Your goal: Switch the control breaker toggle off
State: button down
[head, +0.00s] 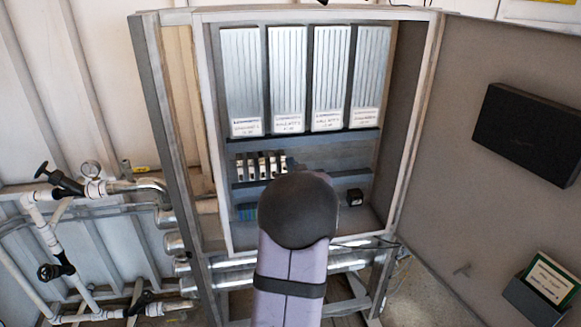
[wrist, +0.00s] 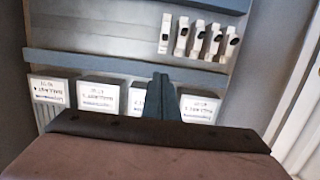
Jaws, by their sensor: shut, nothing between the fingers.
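A row of white breakers with dark toggles (head: 262,166) sits on a rail inside the open cabinet, left of my arm in the head view. The same breakers (wrist: 201,38) show at the upper right of the wrist view. I cannot tell which one is the control breaker, nor read the toggle positions. My gripper (wrist: 161,82) is shut and empty, its fingertips in front of the label plates and apart from the breakers in the picture. In the head view my arm hides the gripper and perhaps part of the breaker row.
Tall ribbed metal modules with white labels (head: 328,80) fill the cabinet's upper part. The cabinet's side walls (head: 412,130) flank the opening. A small black part (head: 355,196) sits right of my arm. The open door (head: 500,190) stands at right; pipes and valves (head: 60,185) are at left.

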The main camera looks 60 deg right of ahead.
jog(key=p+x, duration=0.1)
jog(key=x, duration=0.7)
jog(key=shift+w+d, duration=0.2)
jog(key=shift+w, duration=0.05)
jog(key=shift+s+a+f+b, duration=0.1)
jog(key=shift+f+b, duration=0.4)
jog(key=shift+f, duration=0.05)
jog(key=shift+s+a+f+b, duration=0.1)
jog(key=shift+s+f+b, duration=0.05)
jog(key=shift+f+b, duration=0.35)
jog(key=shift+s+a+f+b, duration=0.2)
jog(key=shift+f+b, duration=0.1)
jog(key=shift+f, duration=0.05)
jog(key=shift+s+a+f+b, duration=0.2)
jog(key=shift+f+b, duration=0.05)
jog(key=shift+f, duration=0.15)
jog(key=shift+f+b, duration=0.1)
jog(key=shift+b, duration=0.2)
jog(key=shift+b, duration=0.75)
jog(key=shift+s+a+f+t+h+b, duration=0.15)
jog(key=shift+f+t+h+b, duration=0.35)
jog(key=shift+b, duration=1.65)
